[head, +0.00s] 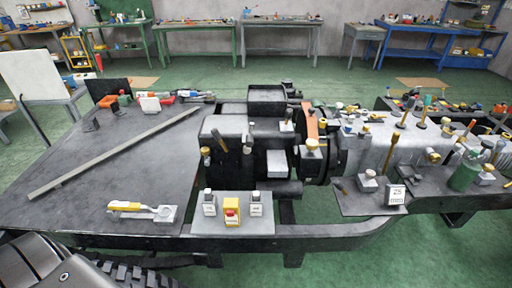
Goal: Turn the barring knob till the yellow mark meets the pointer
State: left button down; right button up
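A dark engine block (225,135) stands at the middle of the bench-like chassis frame. A round black flange (338,150) joins it to a grey gearbox housing (385,145) on the right. An orange piece (313,124) sits in front of the flange, with a small yellow-topped part (312,146) below it. Which part is the barring knob, and where its yellow mark and pointer lie, is too small to tell. Neither of my grippers is in view.
A grey plate (262,222) holds a yellow block and two pale blocks at the front. A yellow-handled tool (130,207) and a long bar (115,152) lie on the left deck. A green bottle (464,176) stands farther right.

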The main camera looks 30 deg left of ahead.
aim_at(312, 145)
jog(key=z, duration=0.55)
jog(key=k, duration=1.35)
jog(key=z, duration=0.65)
jog(key=i, duration=0.8)
jog(key=u, duration=0.35)
jog(key=i, duration=0.9)
jog(key=u, duration=0.5)
